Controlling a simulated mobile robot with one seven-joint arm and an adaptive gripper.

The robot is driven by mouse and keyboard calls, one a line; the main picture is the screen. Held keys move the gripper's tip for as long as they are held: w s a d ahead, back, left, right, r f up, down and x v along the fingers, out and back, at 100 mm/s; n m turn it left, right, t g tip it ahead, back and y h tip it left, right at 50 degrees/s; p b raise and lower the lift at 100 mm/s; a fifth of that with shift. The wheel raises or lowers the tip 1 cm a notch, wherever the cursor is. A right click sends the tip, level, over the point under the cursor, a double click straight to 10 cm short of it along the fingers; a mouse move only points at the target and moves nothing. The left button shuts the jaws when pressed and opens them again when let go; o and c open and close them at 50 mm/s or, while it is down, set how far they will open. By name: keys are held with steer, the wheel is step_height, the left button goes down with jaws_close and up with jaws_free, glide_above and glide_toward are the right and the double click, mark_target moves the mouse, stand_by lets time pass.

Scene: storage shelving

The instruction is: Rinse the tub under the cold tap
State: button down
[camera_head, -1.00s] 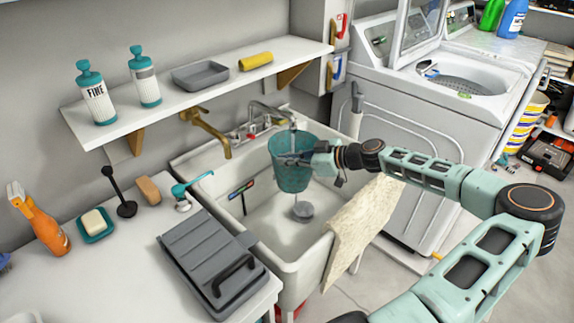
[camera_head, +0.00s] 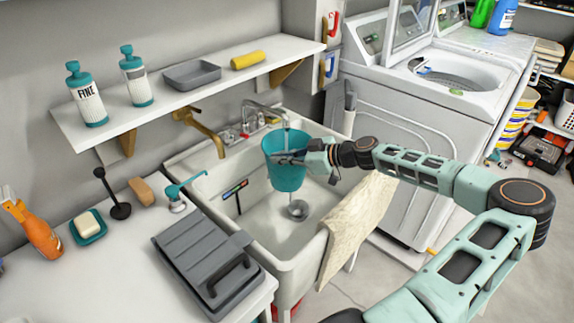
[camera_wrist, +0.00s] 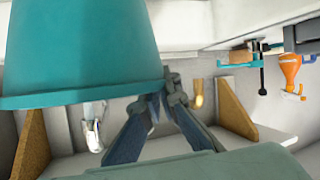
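The teal tub (camera_head: 284,174) is held in the air over the white sink basin (camera_head: 243,215), under the spout of the chrome tap (camera_head: 262,106). A thin pale streak, perhaps water, runs from the spout to the tub's mouth. My gripper (camera_head: 290,158) is shut on the tub's right-hand side near the rim. In the wrist view the tub (camera_wrist: 80,45) fills the upper left, and the fingers (camera_wrist: 168,88) meet at its rim. The tub's inside is mostly hidden. A brass tap (camera_head: 207,130) stands to the left on the wall.
A wall shelf (camera_head: 210,90) with bottles and a grey tray is above the sink. A grey ridged board (camera_head: 205,260) lies on the counter to the left. A beige cloth (camera_head: 352,222) hangs over the sink's right edge. A washing machine (camera_head: 430,130) stands at right.

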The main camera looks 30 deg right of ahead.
steer(key=shift+s+a, duration=0.95)
steer(key=shift+s, duration=4.35)
steer(key=s+r+p, duration=0.5)
steer(key=r+p, duration=0.4)
steer(key=r, duration=0.3)
steer(key=shift+a, duration=0.45)
steer(key=shift+a+r, duration=0.1)
